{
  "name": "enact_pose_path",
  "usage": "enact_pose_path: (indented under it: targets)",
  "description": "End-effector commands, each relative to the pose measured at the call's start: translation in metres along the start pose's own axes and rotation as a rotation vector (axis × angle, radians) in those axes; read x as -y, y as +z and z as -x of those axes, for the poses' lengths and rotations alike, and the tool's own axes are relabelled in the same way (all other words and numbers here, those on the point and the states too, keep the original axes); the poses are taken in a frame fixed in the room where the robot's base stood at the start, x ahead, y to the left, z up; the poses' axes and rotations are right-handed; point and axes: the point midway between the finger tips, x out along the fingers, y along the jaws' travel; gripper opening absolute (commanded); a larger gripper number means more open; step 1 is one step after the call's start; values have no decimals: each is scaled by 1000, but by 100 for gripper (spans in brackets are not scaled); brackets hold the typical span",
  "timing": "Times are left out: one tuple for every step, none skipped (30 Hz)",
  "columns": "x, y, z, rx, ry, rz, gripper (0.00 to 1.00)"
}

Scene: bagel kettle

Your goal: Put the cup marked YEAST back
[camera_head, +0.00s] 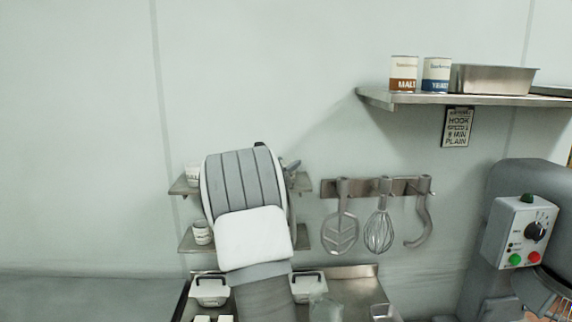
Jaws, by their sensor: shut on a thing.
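My arm (252,235) rises in front of two small wall shelves and hides their middle. My gripper is hidden behind the arm, so I cannot see its fingers or anything in them. A white cup (194,174) stands at the left end of the upper small shelf (180,188). Another white cup (202,232) with dark lettering stands on the lower small shelf (190,246). The lettering on both is too small to read. No cup that I can read as YEAST shows. A can with a blue band (437,75) reading YEAST stands on the high right shelf (470,99).
A MALT can (403,74) and a metal pan (492,78) share the high shelf. A paddle (340,232), whisk (379,230) and hook (420,220) hang beside the small shelves. White-lidded containers (210,290) stand below. A mixer (530,230) stands at right.

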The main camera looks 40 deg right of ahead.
Motion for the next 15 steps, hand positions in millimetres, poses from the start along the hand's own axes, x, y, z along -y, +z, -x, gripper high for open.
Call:
enact_pose_path:
  targets:
    - [0, -1, 0, 0, 0, 0, 68]
    - [0, -1, 0, 0, 0, 0, 73]
    - [0, -1, 0, 0, 0, 0, 80]
    - [0, -1, 0, 0, 0, 0, 86]
    - [0, -1, 0, 0, 0, 0, 91]
    - [0, -1, 0, 0, 0, 0, 94]
    - [0, -1, 0, 0, 0, 0, 94]
    - [0, -1, 0, 0, 0, 0, 94]
    - [0, 0, 0, 0, 0, 0, 94]
    - [0, 0, 0, 0, 0, 0, 94]
    - [0, 0, 0, 0, 0, 0, 94]
    - [0, 0, 0, 0, 0, 0, 94]
    - [0, 0, 0, 0, 0, 0, 94]
    - [0, 0, 0, 0, 0, 0, 94]
    - [0, 1, 0, 0, 0, 0, 94]
